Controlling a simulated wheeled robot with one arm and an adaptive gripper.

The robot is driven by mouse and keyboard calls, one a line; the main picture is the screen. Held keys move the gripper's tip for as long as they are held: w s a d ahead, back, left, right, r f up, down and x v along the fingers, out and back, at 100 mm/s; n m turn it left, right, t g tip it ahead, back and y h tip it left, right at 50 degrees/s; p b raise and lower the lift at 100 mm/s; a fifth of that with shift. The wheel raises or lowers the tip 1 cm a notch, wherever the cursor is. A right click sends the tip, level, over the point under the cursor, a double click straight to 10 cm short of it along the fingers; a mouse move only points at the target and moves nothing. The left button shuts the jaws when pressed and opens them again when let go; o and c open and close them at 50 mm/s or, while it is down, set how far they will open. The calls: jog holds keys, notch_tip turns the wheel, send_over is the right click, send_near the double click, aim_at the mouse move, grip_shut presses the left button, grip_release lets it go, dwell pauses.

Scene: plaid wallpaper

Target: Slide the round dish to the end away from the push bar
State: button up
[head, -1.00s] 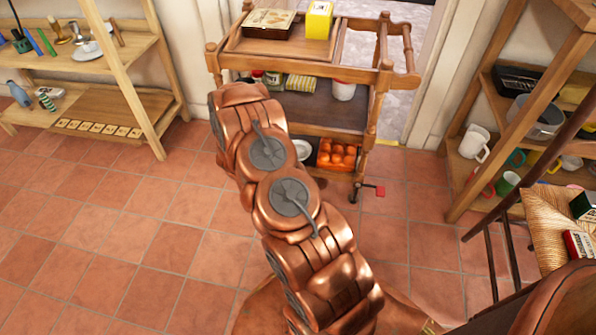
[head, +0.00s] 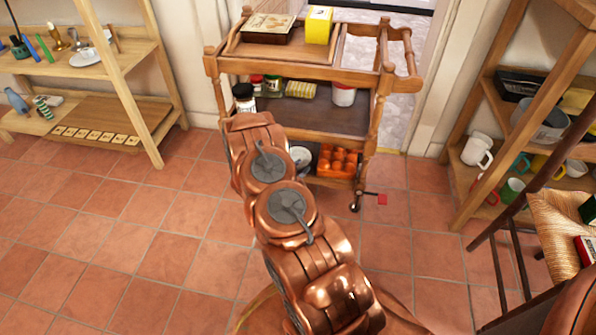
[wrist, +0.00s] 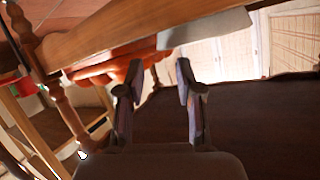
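The round dish (head: 301,155) is pale and sits on the low shelf of the wooden cart, left of an orange crate (head: 338,161). My arm partly hides it in the head view. The cart's push bar (head: 408,80) sticks out at the right end. The wrist view looks upside down; a pale grey edge (wrist: 205,28), probably the dish, lies beyond the fingers, beside the orange crate (wrist: 118,64). My gripper (wrist: 159,70) is open and empty, its fingers short of the pale edge. The head view hides my gripper behind my arm.
The cart's middle shelf (head: 315,116) overhangs the low shelf and holds jars and a white pot (head: 344,94). A wooden leg (wrist: 65,112) is close by in the wrist view. Shelving stands left and right, and a chair (head: 550,225) is at the right. Floor in front is clear.

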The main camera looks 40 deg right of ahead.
aim_at(309, 162)
jog(key=b+x, duration=0.1)
jog(key=x, duration=0.3)
jog(key=shift+s+a+f, duration=0.1)
jog(key=shift+s+f, duration=0.05)
jog(key=shift+b+x, duration=0.3)
jog(key=shift+x, duration=0.6)
grip_shut()
